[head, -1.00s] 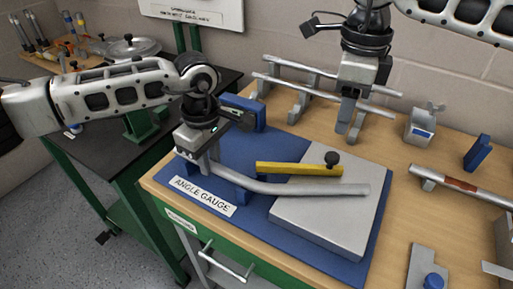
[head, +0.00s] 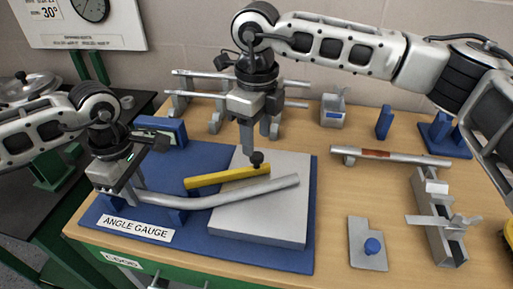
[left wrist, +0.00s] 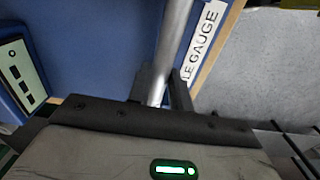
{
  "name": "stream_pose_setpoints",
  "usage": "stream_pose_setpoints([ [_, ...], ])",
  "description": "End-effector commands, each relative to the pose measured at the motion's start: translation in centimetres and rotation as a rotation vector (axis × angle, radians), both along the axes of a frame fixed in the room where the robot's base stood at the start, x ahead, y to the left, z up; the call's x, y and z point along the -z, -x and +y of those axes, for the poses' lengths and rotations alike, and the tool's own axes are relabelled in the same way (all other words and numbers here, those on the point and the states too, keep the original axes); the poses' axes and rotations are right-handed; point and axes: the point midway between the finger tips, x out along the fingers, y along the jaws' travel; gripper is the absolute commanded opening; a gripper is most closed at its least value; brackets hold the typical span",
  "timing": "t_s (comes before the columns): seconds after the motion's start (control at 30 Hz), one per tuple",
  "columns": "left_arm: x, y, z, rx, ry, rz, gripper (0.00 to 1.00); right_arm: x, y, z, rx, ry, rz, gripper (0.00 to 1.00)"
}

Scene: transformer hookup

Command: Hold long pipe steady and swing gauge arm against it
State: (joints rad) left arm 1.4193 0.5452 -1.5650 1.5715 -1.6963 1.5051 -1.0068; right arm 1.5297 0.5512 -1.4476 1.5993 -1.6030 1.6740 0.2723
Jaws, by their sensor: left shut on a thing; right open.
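The long pipe (head: 240,196) is grey and slightly bent. It lies across the blue angle gauge base, with its right part over the grey plate (head: 262,220). My left gripper (head: 130,196) is shut on the pipe's left end; the left wrist view shows the pipe (left wrist: 174,45) running out from between the fingers (left wrist: 162,90). The yellow gauge arm (head: 215,178) lies behind the pipe, angled, with a black knob (head: 257,158) at its right end. My right gripper (head: 261,140) is open just above and behind the knob; whether it touches the knob I cannot tell.
A rack with pipes (head: 190,80) stands at the back. The front right table is partly clear.

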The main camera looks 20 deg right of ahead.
Motion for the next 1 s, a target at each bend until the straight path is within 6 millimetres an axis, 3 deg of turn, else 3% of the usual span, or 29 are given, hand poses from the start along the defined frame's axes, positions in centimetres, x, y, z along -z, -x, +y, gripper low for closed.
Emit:
stream_pose_setpoints([
  [0.1,-0.1,0.0,0.0,0.000,0.002,-0.001,0.00,2.1,0.1,-0.1,0.000,0.001,0.002,0.48],
  [0.3,-0.1,0.0,0.0,0.000,0.002,-0.001,0.00,4.0,0.0,0.0,0.000,-0.001,0.001,0.48],
  [0.63,-0.1,0.0,0.0,0.000,0.002,-0.001,0.00,4.4,0.0,0.0,0.000,0.000,0.000,0.48],
  [0.67,-0.1,0.0,0.0,0.000,0.002,-0.001,0.00,4.3,0.0,0.0,0.000,0.000,0.000,0.43],
  [0.8,-0.1,0.0,0.0,0.000,0.002,-0.001,0.00,4.3,0.0,0.0,0.000,0.000,0.000,0.04],
  [0.83,-0.1,0.0,0.0,0.000,0.002,-0.001,0.00,4.3,0.0,0.0,0.000,0.000,0.000,0.00],
  [1.0,-0.1,0.0,0.0,0.000,0.002,-0.001,0.00,4.3,0.4,0.0,0.026,-0.001,0.001,0.00],
])
